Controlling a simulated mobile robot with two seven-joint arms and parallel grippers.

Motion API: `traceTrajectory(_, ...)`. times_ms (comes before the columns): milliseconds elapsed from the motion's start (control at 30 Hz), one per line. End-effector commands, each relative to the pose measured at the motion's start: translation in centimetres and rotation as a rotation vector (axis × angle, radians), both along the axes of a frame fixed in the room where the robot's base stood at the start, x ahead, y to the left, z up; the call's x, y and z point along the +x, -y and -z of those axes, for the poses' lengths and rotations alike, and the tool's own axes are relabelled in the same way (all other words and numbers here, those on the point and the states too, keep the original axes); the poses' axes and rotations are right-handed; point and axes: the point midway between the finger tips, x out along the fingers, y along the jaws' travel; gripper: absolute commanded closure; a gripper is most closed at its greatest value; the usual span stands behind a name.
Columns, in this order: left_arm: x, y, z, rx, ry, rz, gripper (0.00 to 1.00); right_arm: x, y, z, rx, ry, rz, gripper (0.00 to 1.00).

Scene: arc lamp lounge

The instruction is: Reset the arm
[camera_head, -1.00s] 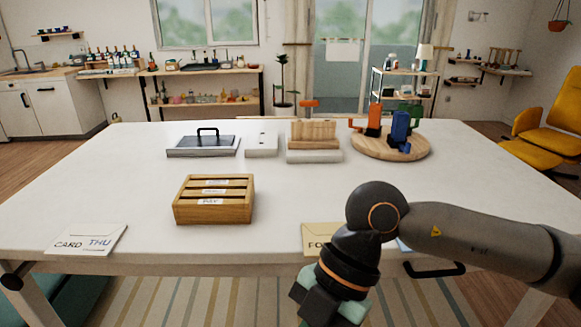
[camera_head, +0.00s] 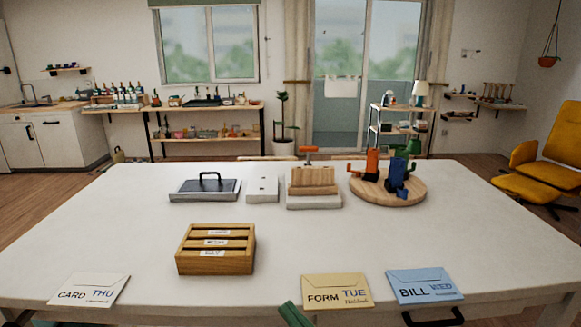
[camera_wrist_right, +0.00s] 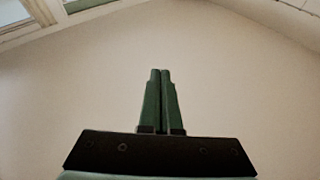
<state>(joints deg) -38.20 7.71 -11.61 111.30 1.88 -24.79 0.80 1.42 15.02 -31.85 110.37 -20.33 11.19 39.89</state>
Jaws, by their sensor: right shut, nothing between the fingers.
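My right gripper (camera_head: 291,309) shows only as a green tip at the bottom edge of the head view, in front of the table (camera_head: 130,225). The rest of the right arm is out of that view. In the right wrist view the two green fingers (camera_wrist_right: 162,74) are together, shut and empty, against a plain pale surface. My left gripper is in neither view.
On the table's near edge lie envelopes marked CARD THU (camera_head: 90,290), FORM TUE (camera_head: 336,291) and BILL WED (camera_head: 425,286). A slotted wooden box (camera_head: 215,262) stands behind them. A grey tray (camera_head: 204,190) and a round wooden board (camera_head: 405,197) are farther back.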

Motion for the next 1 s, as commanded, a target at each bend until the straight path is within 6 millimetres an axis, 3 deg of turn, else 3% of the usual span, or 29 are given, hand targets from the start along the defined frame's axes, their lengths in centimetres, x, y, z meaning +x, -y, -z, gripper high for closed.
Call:
traceTrajectory(33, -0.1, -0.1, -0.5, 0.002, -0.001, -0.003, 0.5, 0.3, 1.7, 2.9, -0.024, -0.1, 0.08, 1.0)
traceTrajectory(167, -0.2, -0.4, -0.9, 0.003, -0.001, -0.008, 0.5, -0.7, 6.1, 11.4, -0.135, -0.35, 0.263, 1.0)
traceTrajectory(300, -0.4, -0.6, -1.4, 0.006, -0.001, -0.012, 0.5, -4.9, 10.5, 20.2, -0.285, -0.616, 0.384, 1.0)
traceTrajectory(400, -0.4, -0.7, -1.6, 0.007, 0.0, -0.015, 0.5, -8.9, 13.0, 24.9, -0.383, -0.775, 0.423, 1.0)
traceTrajectory(500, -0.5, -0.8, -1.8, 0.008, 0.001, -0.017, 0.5, -12.5, 14.7, 28.1, -0.459, -0.895, 0.437, 1.0)
traceTrajectory(600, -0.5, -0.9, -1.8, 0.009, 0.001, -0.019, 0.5, -15.0, 15.7, 29.9, -0.508, -0.969, 0.439, 1.0)
traceTrajectory(700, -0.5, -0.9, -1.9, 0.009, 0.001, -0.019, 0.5, -16.2, 16.1, 30.8, -0.533, -1.004, 0.438, 1.0)
traceTrajectory(1000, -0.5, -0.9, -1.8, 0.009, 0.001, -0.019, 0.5, -16.4, 16.2, 30.9, -0.537, -1.008, 0.437, 1.0)
